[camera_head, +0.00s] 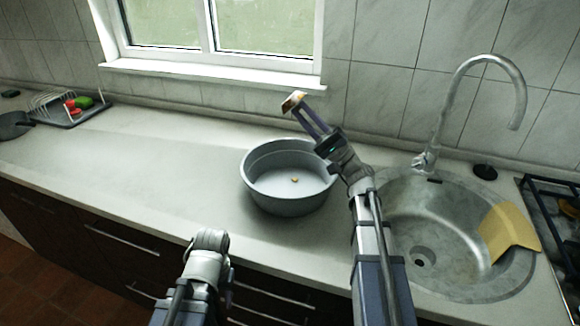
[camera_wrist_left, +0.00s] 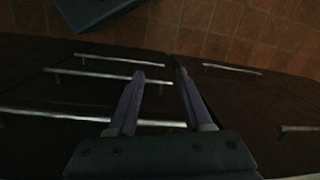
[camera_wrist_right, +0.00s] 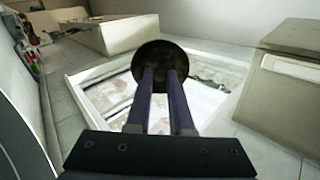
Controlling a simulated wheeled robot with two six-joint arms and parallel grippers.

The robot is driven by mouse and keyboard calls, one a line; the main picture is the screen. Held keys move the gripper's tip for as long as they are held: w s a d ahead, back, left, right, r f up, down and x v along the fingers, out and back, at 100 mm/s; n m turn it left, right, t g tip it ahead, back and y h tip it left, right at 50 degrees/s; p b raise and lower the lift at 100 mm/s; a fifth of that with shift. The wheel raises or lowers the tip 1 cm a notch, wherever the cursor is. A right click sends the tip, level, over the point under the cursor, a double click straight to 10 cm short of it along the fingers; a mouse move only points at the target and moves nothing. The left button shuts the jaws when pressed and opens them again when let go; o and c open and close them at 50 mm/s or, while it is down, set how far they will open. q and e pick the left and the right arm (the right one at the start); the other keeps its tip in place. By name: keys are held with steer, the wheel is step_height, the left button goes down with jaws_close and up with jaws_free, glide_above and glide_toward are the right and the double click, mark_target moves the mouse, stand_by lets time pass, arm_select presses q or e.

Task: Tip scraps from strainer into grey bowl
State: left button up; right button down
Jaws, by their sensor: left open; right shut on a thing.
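The grey bowl (camera_head: 262,197) stands on the counter left of the sink. A small yellowish scrap (camera_head: 294,180) lies on its floor. My right gripper (camera_head: 300,106) is above the bowl's back right rim, pointing up and left. It is shut on the small brownish strainer (camera_head: 293,101), which looks tilted over. In the right wrist view the strainer (camera_wrist_right: 160,58) shows as a dark disc at the fingertips; its inside cannot be made out. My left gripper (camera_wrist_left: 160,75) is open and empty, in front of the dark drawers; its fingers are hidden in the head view.
The steel sink (camera_head: 440,235) with its tap (camera_head: 440,120) is on the right, a yellow cloth (camera_head: 508,232) over its edge. A hob (camera_head: 560,215) is at the far right. A dish rack (camera_head: 70,112) stands far left. The counter left of the bowl is clear.

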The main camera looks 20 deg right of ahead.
step_height(320, 180, down, 7)
steer(key=g+h+p, duration=0.2)
steer(key=g+h, duration=0.2)
steer(key=w+a+g+h+p, duration=1)
steer(key=h+p, duration=0.7)
steer(key=p, duration=1.1)
steer(key=a+g, duration=0.2)
steer(key=a, duration=0.2)
steer(key=shift+w+r+p, duration=0.15)
steer(key=shift+w+p, duration=0.15)
steer(key=shift+w, duration=0.05)
steer(key=shift+s+a, duration=0.15)
